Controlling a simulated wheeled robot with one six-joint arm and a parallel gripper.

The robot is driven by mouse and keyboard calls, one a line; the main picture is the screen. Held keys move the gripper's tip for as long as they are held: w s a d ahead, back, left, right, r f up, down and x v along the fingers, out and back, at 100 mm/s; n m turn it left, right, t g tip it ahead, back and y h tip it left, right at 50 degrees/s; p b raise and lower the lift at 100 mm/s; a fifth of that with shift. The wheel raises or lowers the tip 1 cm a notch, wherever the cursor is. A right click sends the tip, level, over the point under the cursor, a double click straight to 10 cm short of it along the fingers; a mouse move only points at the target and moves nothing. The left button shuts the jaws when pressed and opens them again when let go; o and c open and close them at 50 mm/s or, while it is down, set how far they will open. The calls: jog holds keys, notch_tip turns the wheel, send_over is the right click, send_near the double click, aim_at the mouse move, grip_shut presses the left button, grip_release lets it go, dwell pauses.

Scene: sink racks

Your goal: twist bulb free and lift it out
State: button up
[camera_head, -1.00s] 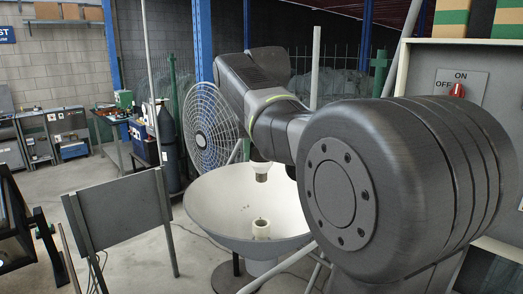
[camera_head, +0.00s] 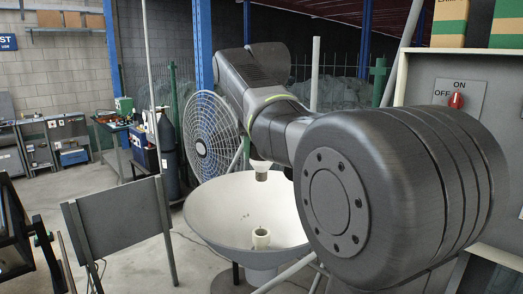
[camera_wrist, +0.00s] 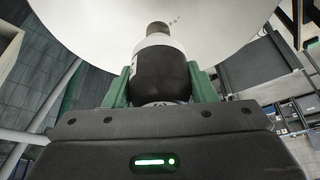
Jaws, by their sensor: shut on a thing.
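The bulb (camera_head: 261,170) shows in the head view as a pale neck with a tan end pointing down, under my arm. It is apart from the white socket (camera_head: 261,238), which stands in the middle of a wide white dish (camera_head: 212,218). In the wrist view the bulb (camera_wrist: 159,76) is dark with a white band and a dark narrow tip. My gripper (camera_wrist: 160,88) has its green fingers on both sides of it and is shut on it. In the head view my arm hides my gripper and the upper bulb.
A round fan grille (camera_head: 210,135) stands behind the dish on the left. A grey panel on legs (camera_head: 118,222) is at the front left. A grey box with a red ON/OFF switch (camera_head: 456,100) is at the right. There is open air above the dish's left side.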

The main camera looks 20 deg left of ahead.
jog(key=shift+r, duration=4.9)
